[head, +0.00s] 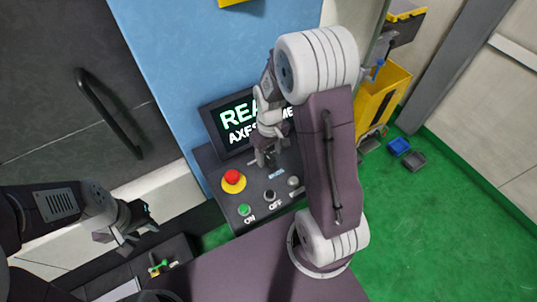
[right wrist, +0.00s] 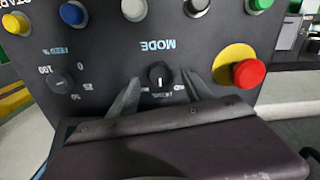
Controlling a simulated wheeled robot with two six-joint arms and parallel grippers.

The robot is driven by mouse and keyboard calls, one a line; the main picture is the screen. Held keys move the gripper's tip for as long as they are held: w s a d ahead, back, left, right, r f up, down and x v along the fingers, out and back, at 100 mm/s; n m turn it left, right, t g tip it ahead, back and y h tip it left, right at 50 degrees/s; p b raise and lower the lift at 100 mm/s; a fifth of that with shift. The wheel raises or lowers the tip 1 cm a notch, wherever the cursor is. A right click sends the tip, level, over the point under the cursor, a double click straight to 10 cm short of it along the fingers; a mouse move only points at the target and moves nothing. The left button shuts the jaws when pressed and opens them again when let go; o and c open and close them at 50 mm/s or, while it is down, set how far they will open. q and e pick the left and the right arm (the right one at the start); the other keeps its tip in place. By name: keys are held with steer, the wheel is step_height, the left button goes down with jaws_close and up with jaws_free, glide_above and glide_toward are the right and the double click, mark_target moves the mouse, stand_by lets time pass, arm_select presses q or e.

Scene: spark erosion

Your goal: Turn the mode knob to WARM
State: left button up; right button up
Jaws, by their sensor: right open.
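The mode knob (right wrist: 160,75) is a small black dial with a white pointer line. In the right wrist view it sits below the upside-down word MODE, and its pointer faces the bottom of the picture. The small labels around it are too blurred to read, so I cannot tell which is WARM. My right gripper (head: 267,158) is open over the control panel (head: 223,202), with one finger on each side of the knob and a visible gap. In the head view the gripper hides the knob. My left gripper (head: 135,226) is open and empty, left of the panel.
A red emergency button (right wrist: 250,73) on a yellow disc is close beside the right gripper's finger. A feed dial (right wrist: 61,82) is on the other side. Several coloured buttons line the panel's edge. A screen (head: 240,123) stands behind. A yellow bin (head: 385,95) stands right.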

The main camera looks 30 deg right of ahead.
step_height(320, 180, down, 2)
steer(key=shift+f, duration=0.1)
steer(key=shift+s, duration=0.1)
jaws_close()
steer(key=shift+m, duration=0.3)
steer(key=m, duration=0.3)
steer(key=shift+m, duration=0.3)
steer(key=shift+m+p, duration=0.35)
steer(key=shift+m, duration=1.95)
